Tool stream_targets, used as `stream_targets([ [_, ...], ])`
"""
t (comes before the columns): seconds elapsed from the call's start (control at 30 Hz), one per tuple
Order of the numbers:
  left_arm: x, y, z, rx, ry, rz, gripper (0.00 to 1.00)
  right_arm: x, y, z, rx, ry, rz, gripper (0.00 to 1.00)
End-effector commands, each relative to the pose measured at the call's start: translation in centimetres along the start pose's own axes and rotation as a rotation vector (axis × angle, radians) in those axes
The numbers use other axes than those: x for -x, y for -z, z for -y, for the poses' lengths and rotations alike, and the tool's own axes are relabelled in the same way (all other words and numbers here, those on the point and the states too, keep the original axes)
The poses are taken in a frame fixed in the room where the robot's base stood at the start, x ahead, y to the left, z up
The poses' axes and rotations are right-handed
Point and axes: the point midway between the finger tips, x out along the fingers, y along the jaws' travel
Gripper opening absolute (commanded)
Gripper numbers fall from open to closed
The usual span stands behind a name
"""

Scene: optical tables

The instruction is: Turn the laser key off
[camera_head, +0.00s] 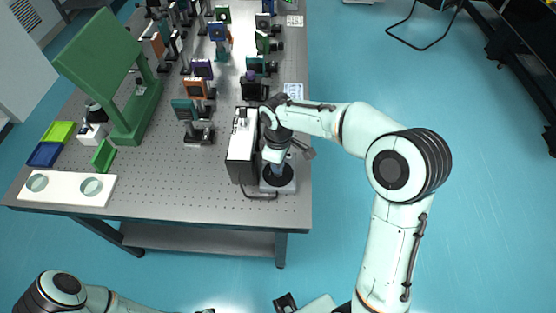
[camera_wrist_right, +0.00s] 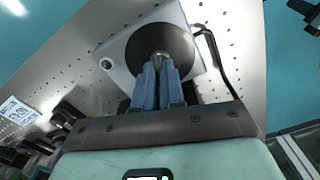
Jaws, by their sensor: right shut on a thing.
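The laser key (camera_wrist_right: 160,57) is a small metal piece at the middle of a round black dial on a light switch plate (camera_wrist_right: 192,67). My right gripper (camera_wrist_right: 160,66) is shut on the key, its two blue-grey fingers close together over the dial; the fingers hide most of the key. In the head view the black dial (camera_head: 283,182) sits near the table's front right corner, with my right gripper (camera_head: 277,167) directly above it. The key is too small to tell there.
A black and white box (camera_head: 242,148) stands just left of the dial, with a dark cable in front. Optical mounts (camera_head: 198,130) line the perforated table (camera_head: 190,190). A green frame (camera_head: 140,110) and a white board (camera_head: 66,188) are at left. Open floor lies right.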

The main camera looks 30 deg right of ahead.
Motion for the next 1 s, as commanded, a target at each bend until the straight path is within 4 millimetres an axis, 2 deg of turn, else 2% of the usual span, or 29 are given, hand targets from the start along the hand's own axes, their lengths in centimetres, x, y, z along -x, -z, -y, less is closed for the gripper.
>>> stream_targets([
  [0.43,1.3,0.6,-0.7,-0.003,-0.003,-0.009,0.43,0.1,0.0,-0.1,0.281,-0.002,0.0,0.0],
  [1.0,1.5,0.6,-0.8,-0.004,-0.004,-0.01,0.43,0.0,0.0,0.0,0.347,-0.002,0.0,0.0],
])
